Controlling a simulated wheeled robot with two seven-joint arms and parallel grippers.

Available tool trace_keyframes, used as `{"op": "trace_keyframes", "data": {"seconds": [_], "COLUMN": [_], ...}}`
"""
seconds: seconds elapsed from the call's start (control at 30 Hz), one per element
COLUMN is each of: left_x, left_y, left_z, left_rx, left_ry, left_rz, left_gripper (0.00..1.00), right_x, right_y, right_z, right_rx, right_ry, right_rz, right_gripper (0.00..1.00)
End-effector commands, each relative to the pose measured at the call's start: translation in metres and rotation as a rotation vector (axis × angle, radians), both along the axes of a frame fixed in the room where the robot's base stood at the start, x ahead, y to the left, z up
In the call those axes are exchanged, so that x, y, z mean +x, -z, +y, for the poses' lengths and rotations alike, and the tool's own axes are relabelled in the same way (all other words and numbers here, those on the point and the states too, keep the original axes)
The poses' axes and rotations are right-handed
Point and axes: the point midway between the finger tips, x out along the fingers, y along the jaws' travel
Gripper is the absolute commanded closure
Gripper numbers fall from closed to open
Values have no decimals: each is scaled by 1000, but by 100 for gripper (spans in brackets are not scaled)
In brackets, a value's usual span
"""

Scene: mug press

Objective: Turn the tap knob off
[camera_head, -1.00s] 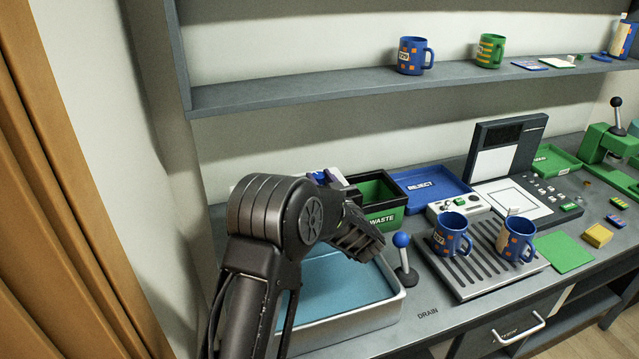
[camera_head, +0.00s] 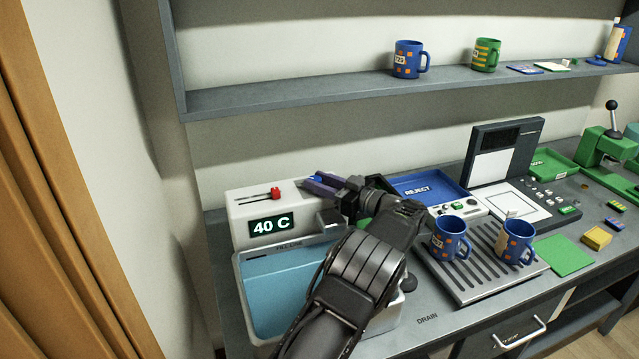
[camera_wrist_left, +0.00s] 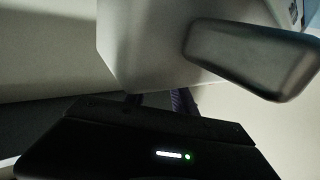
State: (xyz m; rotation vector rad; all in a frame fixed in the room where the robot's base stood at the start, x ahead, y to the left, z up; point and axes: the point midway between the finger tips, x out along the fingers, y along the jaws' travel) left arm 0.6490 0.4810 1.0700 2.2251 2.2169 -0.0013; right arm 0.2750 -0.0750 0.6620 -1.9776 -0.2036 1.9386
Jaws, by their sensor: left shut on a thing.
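The white tap unit (camera_head: 243,217) stands behind the basin, with a "40 C" display (camera_head: 271,225) and a red slider on top. Its grey spout (camera_head: 330,222) shows over the basin, and in the left wrist view the spout (camera_wrist_left: 252,58) is close in front. My left gripper (camera_head: 322,184) reaches to the right end of the unit and is shut on the blue tap knob (camera_head: 316,178). The fingers hide most of the knob, so I cannot tell its angle. My right gripper is not in view.
The basin (camera_head: 243,290) holds blue water, and my left arm crosses its right side. Two blue mugs stand on the drain rack (camera_head: 478,279). The blue reject tray (camera_head: 432,188) lies behind. A shelf (camera_head: 300,98) with mugs runs above.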

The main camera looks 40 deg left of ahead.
Motion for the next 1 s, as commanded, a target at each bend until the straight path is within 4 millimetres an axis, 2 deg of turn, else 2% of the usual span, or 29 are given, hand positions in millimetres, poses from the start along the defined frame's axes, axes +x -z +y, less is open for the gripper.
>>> {"op": "trace_keyframes", "data": {"seconds": [0.27,0.3,0.53,0.83,1.0], "left_x": [0,0,0,0,1], "left_y": [-1,-1,-1,0,1], "left_z": [0,0,0,-1,-15], "left_rx": [1,1,1,1,2], "left_ry": [0,0,0,0,3], "left_rz": [-2,-2,-1,-1,0], "left_gripper": [100,66,47,46,46], "right_x": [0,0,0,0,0], "right_y": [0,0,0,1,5], "right_z": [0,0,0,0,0], "right_rx": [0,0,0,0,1], "right_ry": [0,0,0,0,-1], "right_rz": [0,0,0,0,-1], "right_gripper": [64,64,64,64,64]}}
